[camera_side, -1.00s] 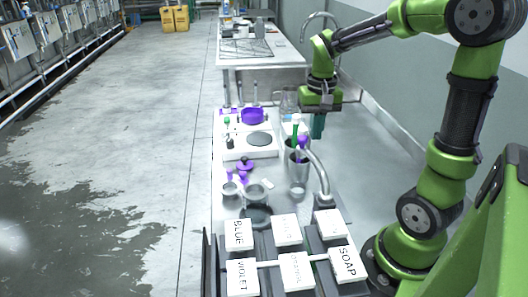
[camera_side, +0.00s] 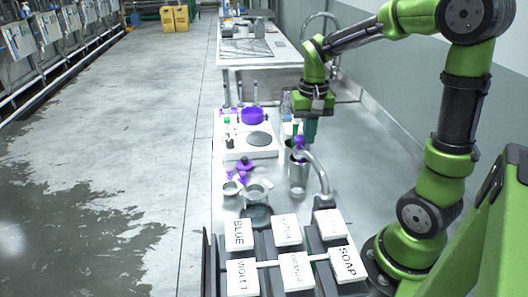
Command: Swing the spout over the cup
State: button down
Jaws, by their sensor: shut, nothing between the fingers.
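The spout (camera_side: 319,170) is a curved metal pipe rising from a base behind the labelled blocks, its end bending left. A tall steel cup (camera_side: 299,182) stands just left of it; the spout's end overlaps its upper part in the picture, and I cannot tell whether it is directly above. Two small metal cups with handles, one at the left (camera_side: 231,188) and one nearer the middle (camera_side: 257,192), stand farther left. I cannot tell which is the task's cup. My gripper (camera_side: 310,131) is shut and empty, pointing down behind the spout, apparently not touching it.
A purple-capped bottle (camera_side: 299,144) and a clear jug (camera_side: 286,104) stand near my gripper. A white hotplate (camera_side: 243,149) and a purple pot (camera_side: 252,116) are at the left. The counter's right side is clear.

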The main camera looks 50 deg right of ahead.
aim_at(297, 137)
jog(key=shift+w+a, duration=0.2)
dwell(0.3)
jog(key=shift+w+a, duration=0.75)
jog(key=shift+a, duration=0.15)
jog(key=shift+w+a, duration=0.1)
jog(key=shift+a, duration=0.1)
jog(key=shift+w+a, duration=0.5)
jog(key=shift+a, duration=0.35)
